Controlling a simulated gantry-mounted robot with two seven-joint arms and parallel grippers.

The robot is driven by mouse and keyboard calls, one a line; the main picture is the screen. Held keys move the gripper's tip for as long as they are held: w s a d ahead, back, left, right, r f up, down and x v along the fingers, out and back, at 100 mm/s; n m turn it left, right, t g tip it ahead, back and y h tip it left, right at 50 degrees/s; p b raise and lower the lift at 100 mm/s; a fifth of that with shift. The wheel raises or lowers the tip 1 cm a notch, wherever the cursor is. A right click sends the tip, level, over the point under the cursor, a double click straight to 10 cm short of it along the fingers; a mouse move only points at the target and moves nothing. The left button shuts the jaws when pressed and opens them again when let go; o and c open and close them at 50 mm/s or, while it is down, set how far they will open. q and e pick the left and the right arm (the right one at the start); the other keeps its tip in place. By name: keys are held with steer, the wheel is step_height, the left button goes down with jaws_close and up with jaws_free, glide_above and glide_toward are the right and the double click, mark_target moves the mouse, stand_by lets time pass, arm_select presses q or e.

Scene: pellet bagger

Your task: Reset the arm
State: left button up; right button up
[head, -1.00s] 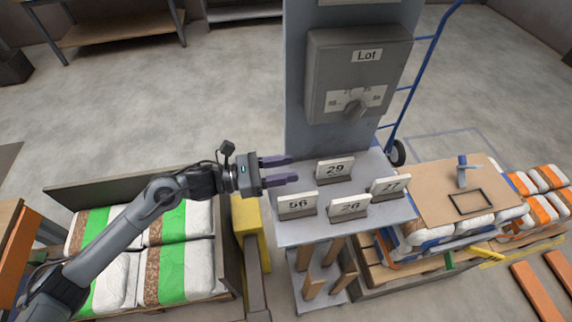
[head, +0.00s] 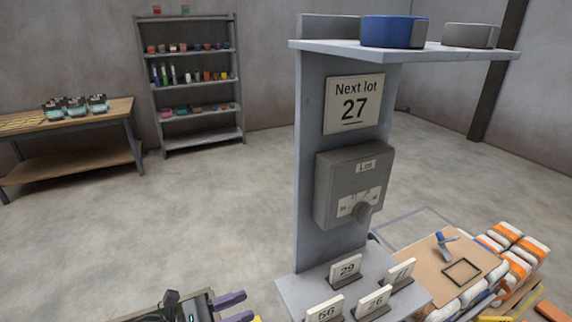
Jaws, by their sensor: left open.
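My left gripper (head: 238,308) shows at the bottom edge, with its two dark purple fingers apart and nothing between them. It is left of the grey stand's lower shelf (head: 293,292), clear of the number cards. The shelf holds card 29 (head: 346,268), card 56 (head: 324,312), card 26 (head: 373,303) and card 27 (head: 400,273). Most of my left arm is cut off below the picture. My right gripper is out of view.
The grey post carries a "Next lot 27" sign (head: 353,104) and a Lot box (head: 352,185) with a knob (head: 362,211). A top shelf holds a blue roll (head: 393,32) and a grey roll (head: 470,36). A cardboard-topped pallet stack (head: 425,262) stands right.

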arm_select(q)
steer(key=s+d+f+n+t+y+p, duration=0.25)
steer(key=s+d+f+n, duration=0.45)
steer(key=s+f+n, duration=0.4)
steer(key=s+a+f+n+g+y, duration=0.3)
steer(key=s+a+n+y, duration=0.5)
steer(key=n, duration=1)
steer(key=s+a+f+n+g+y, duration=0.2)
steer(key=s+a+n+g+y, duration=0.5)
steer(key=n, duration=1.1)
step_height(320, 180, up, 38)
steer(key=a+t+h+p, duration=0.1)
steer(key=a+t+p, duration=0.1)
steer(key=p, duration=3.6)
steer(key=shift+s+a+t+p, duration=0.25)
steer(key=shift+a+t+p, duration=0.1)
steer(key=shift+t, duration=0.4)
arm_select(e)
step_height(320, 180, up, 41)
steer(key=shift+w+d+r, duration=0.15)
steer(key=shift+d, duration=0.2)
